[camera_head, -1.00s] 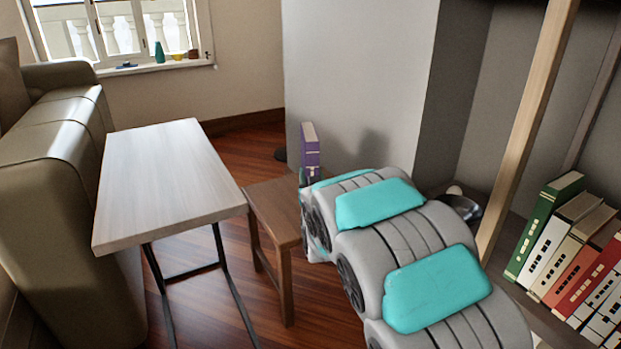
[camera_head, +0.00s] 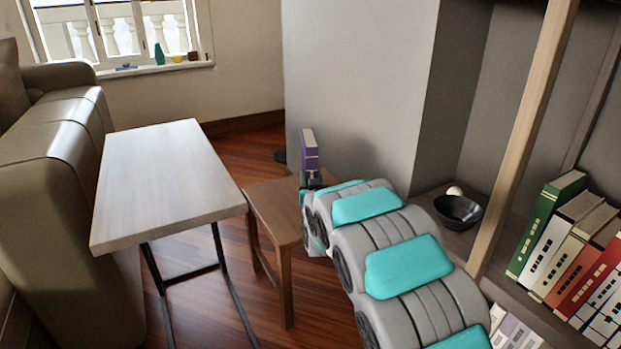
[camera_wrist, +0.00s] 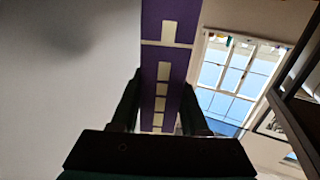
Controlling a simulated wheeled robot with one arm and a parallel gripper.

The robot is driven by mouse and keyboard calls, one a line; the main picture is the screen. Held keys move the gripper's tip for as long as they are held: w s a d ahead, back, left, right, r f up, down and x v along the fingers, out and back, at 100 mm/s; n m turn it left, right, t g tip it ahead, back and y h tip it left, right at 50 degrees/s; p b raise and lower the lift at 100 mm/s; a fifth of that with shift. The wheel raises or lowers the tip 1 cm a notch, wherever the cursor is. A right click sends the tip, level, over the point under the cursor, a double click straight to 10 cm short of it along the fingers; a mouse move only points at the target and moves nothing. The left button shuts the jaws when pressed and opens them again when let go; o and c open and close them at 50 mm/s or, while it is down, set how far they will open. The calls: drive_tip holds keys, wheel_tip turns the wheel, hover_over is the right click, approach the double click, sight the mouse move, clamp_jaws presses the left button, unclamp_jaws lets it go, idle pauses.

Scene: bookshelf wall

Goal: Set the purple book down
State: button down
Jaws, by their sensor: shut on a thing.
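The purple book (camera_head: 309,148) stands upright above the far end of the small brown wooden stool (camera_head: 262,207). My gripper (camera_head: 311,181) is shut on the lower part of the book. In the wrist view the purple spine with pale bands (camera_wrist: 168,62) rises between the two dark fingers (camera_wrist: 160,108). My arm covers the right side of the stool and the area below the book, so I cannot tell whether the book touches the stool.
A pale-topped table (camera_head: 168,180) stands left of the stool, with a leather sofa (camera_head: 55,190) beyond it. A grey wall (camera_head: 355,80) is close behind the book. At right, a shelf holds a dark bowl (camera_head: 458,210) and several upright books (camera_head: 575,250).

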drive_tip(key=shift+r, duration=0.15)
drive_tip(key=shift+c, duration=2)
unclamp_jaws()
drive_tip(key=shift+s, duration=0.1)
drive_tip(key=s+d, duration=0.2)
drive_tip(key=s, duration=0.9)
drive_tip(key=shift+s+d, duration=0.2)
drive_tip(key=shift+s, duration=0.1)
